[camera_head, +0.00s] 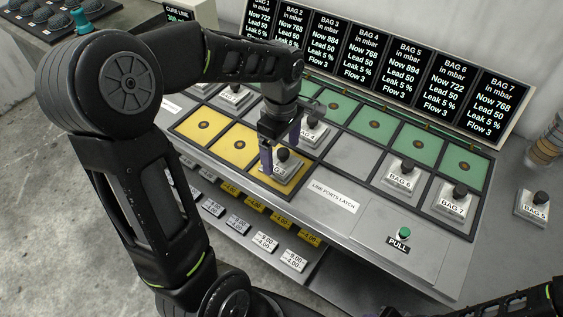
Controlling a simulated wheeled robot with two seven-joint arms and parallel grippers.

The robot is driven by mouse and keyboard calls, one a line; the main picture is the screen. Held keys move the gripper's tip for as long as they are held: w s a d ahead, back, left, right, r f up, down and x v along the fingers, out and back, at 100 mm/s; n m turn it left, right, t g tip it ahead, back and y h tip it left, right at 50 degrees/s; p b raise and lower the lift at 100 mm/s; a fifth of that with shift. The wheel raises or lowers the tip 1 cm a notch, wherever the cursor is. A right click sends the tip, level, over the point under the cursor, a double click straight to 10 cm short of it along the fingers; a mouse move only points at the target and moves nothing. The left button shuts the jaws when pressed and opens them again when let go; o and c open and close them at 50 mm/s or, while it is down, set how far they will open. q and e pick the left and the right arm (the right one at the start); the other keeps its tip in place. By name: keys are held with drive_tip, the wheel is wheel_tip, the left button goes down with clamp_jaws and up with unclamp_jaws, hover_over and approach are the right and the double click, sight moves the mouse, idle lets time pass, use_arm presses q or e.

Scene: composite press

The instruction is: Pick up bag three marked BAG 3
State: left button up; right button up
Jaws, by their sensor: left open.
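My left gripper (280,147) is open and points down over the front yellow pads. Its fingers come down around a small silver block with a black knob (283,156), which sits on the rightmost yellow pad (297,181). The block's label is partly covered by a finger, so I cannot read its number. I cannot tell whether the fingers touch the block. Another block, marked BAG 4 (312,134), stands just behind the gripper. My right gripper is not in view.
Blocks BAG 6 (402,177) and BAG 7 (453,203) stand to the right on the panel. Another block (532,206) lies at the far right. Screens (370,55) line the back. A green PULL knob (404,233) is at the front. Several green pads (417,144) are bare.

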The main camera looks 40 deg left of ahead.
sight(281, 153)
use_arm(q)
wheel_tip(281, 153, down, 4)
drive_tip(key=shift+r, duration=0.2)
drive_tip(key=shift+c, duration=0.3)
drive_tip(key=c, duration=1.3)
drive_tip(key=shift+w+r, duration=0.1)
drive_tip(key=shift+r, duration=0.05)
wheel_tip(281, 153, up, 10)
drive_tip(key=shift+f, duration=0.1)
idle(0.5)
